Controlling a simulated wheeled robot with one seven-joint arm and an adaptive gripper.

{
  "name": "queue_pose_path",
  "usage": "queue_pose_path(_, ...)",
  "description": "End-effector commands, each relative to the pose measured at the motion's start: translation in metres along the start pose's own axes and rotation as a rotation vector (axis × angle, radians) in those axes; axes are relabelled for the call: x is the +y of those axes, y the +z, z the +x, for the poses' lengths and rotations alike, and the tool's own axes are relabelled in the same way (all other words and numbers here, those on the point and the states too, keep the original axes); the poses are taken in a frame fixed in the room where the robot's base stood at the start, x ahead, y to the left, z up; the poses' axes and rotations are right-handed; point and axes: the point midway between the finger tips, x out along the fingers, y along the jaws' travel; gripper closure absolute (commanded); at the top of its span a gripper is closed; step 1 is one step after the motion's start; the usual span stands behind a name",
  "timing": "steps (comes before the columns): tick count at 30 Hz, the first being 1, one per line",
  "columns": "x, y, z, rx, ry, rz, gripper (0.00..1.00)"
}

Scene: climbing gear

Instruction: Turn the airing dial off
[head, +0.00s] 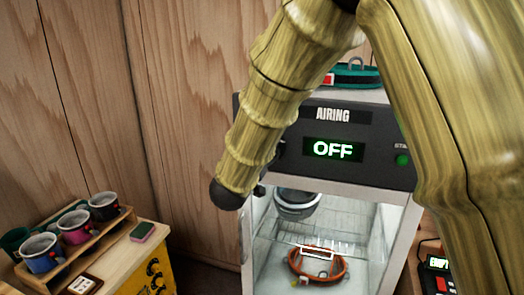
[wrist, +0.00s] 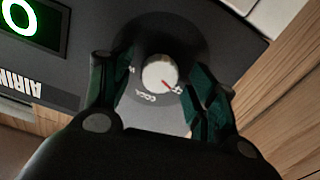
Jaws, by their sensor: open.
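The airing dial (wrist: 160,74) is a pale round knob with a red pointer line, set on a dark round plate in the wrist view. My gripper (wrist: 152,68) is open, with one dark green finger on each side of the dial. Gaps show between the fingers and the knob, so it does not look gripped. The pointer slants toward the lower right, near a small white mark. In the head view the display (head: 333,150) on the cabinet panel reads OFF in green, under the label AIRING. My arm hides the dial there.
The glass-fronted cabinet (head: 405,225) holds an orange coil (head: 318,266) and a grey round item (head: 297,201). A green light (head: 403,160) is on the panel's right. Several mugs stand on a wooden rack (head: 100,238) at left. Teal gear (head: 355,75) lies on top.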

Motion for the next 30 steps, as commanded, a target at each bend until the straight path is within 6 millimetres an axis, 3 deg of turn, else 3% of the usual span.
queue_pose_path(15,-0.001,0.001,-0.064,-0.001,-0.002,-0.002,0.42)
queue_pose_path(30,0.000,0.003,-0.073,-0.004,-0.002,-0.001,0.42)
